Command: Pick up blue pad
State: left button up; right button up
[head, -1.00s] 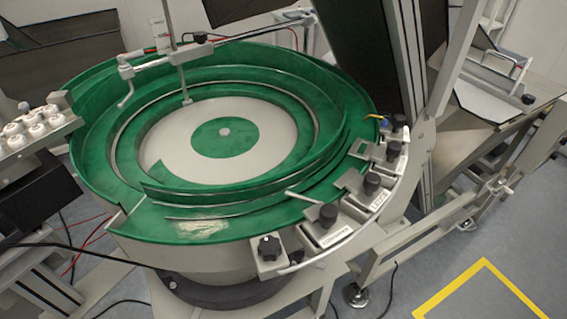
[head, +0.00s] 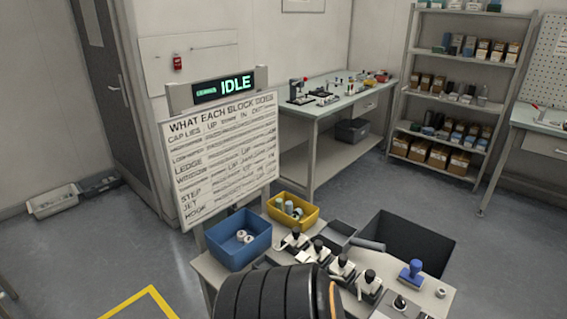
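A blue piece with an upright knob (head: 411,272) stands on the near table at the right, among a row of small blocks. It is the only small blue piece I make out on the table top, and I cannot tell for sure that it is the blue pad. Neither of my grippers shows in the head view.
The near table also carries a blue bin (head: 238,240) with white rings, a yellow bin (head: 293,211) with pale parts, and several black-knobbed blocks (head: 342,267). A dark open bin (head: 405,240) is behind. A black ribbed part, possibly mine, hides the front. A sign (head: 222,160) stands left.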

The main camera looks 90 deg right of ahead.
aim_at(410, 278)
jog(key=z, duration=2.4)
